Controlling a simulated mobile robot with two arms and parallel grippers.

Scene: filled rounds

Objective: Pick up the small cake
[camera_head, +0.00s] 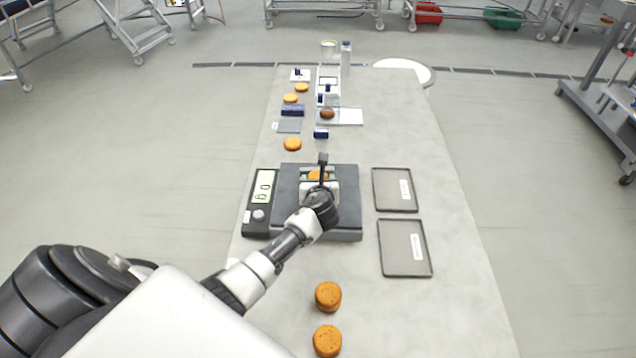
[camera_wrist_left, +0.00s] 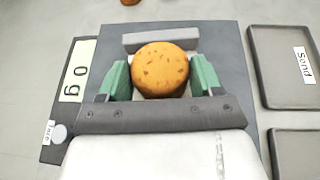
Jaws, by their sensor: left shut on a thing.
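The small round orange-brown cake (camera_wrist_left: 160,70) with darker specks sits between the green fingertips of my left gripper (camera_wrist_left: 160,80) in the left wrist view. The fingers are shut on its sides. In the head view the cake (camera_head: 318,175) shows only in part behind my wrist, above the dark plate of the scale (camera_head: 345,228). The scale display (camera_head: 264,187) reads 0 g. I cannot tell how high the cake is above the plate. My right gripper is not in view.
Two grey trays (camera_head: 396,171) (camera_head: 404,274) lie right of the scale; one label reads "Send" in the wrist view. Orange cakes (camera_head: 328,295) (camera_head: 327,341) stand at the near end of the table. More cakes (camera_head: 292,144), small blue items (camera_head: 321,133) and a clear bottle (camera_head: 346,55) are farther back.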

